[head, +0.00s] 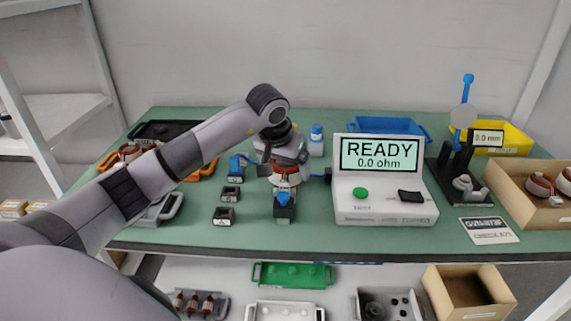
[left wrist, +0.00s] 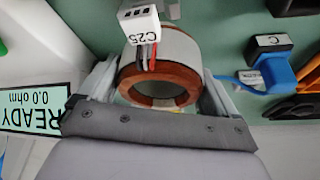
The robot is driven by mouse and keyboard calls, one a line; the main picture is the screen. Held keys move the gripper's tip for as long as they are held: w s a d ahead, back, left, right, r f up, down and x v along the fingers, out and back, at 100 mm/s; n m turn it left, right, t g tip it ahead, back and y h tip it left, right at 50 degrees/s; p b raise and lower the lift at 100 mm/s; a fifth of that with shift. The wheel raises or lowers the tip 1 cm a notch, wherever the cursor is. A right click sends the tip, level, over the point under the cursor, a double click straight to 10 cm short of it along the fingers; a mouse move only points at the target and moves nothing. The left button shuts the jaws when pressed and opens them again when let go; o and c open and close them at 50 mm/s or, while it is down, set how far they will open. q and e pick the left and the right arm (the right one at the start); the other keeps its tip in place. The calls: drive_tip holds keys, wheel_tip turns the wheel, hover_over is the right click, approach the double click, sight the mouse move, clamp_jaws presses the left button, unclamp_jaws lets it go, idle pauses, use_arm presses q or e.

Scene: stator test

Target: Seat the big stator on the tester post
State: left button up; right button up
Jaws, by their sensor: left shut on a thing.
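My left gripper (head: 284,158) reaches in from the left, fingers downward, and is shut on the big stator (head: 285,180). In the left wrist view the stator is a white ring with copper-brown windings (left wrist: 181,50), between the two fingers (left wrist: 160,100). A white connector tagged C25 (left wrist: 139,24) hangs on red, black and white wires at its side. In the head view the stator is just left of the tester (head: 385,190), whose screen reads READY, 0.0 ohm. The tester post is not clearly visible; I cannot tell whether the stator touches it. My right gripper is not in view.
A dark block with a blue top (head: 284,203) stands directly in front of the stator. Small dark sockets (head: 225,215) lie to its left. A black stand with a gauge (head: 462,165) and a cardboard box with stators (head: 530,195) are at right. A blue tray (head: 388,126) is behind the tester.

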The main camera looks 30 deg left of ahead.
use_arm(q)
drive_tip(key=shift+f+b, duration=0.4)
drive_tip(key=shift+f, duration=0.1)
idle(0.4)
drive_tip(key=shift+f, duration=0.3)
drive_tip(key=shift+f+b, duration=0.2)
drive_tip(key=shift+b, duration=0.1)
drive_tip(key=o, duration=1.5)
drive_tip(key=shift+f, duration=0.2)
drive_tip(key=v, duration=0.7)
drive_tip(key=shift+r, duration=0.3)
